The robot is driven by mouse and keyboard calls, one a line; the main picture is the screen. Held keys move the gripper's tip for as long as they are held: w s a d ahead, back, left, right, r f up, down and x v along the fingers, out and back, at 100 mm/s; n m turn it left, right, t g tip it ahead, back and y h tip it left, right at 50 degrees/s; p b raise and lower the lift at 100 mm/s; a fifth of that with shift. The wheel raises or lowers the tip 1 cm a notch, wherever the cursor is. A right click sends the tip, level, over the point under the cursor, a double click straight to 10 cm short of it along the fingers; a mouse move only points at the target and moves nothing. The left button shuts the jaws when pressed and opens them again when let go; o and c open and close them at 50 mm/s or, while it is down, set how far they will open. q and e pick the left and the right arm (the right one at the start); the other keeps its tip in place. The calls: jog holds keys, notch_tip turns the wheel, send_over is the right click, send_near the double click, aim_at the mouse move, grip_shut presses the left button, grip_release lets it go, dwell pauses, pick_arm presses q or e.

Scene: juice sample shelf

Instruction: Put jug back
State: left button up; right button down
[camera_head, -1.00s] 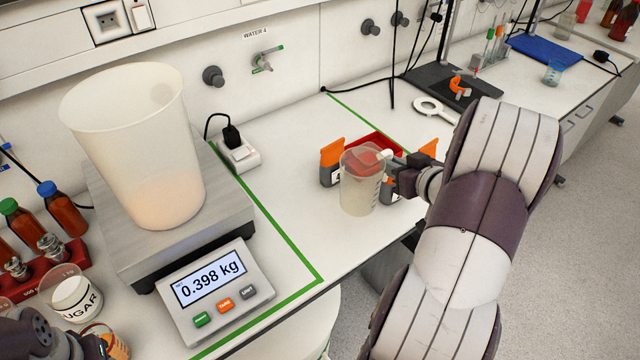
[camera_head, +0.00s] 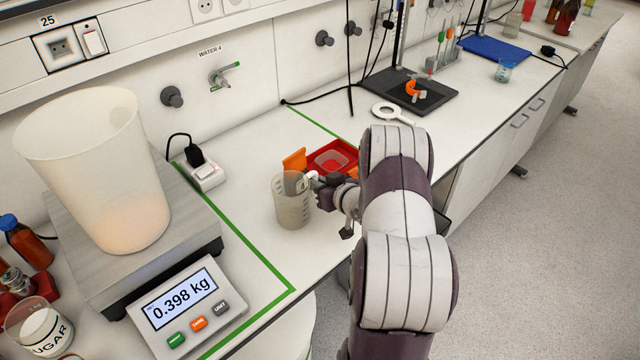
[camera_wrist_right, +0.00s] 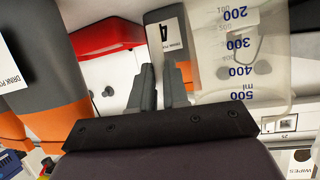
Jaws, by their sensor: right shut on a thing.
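The clear measuring jug (camera_head: 291,208) stands upright over the bench in the head view, left of the red tray (camera_head: 345,167). I cannot tell whether its base touches the bench. My right gripper (camera_head: 322,186) is at the jug's right side and shut on it, seemingly at the handle. In the right wrist view the jug (camera_wrist_right: 240,60) appears upside down at the right, with blue ml marks, beside my right fingers (camera_wrist_right: 160,88). My left gripper is out of view.
A scale (camera_head: 187,305) reading 0.398 kg bears a large translucent bucket (camera_head: 95,180) at the left. Green tape lines mark the bench. An orange-topped container (camera_head: 294,160) is behind the jug. A sugar jar (camera_head: 40,332) is bottom left.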

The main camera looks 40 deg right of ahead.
jog(key=shift+f, duration=0.15)
jog(key=c, duration=1.1)
grip_release()
jog(key=shift+s, duration=0.15)
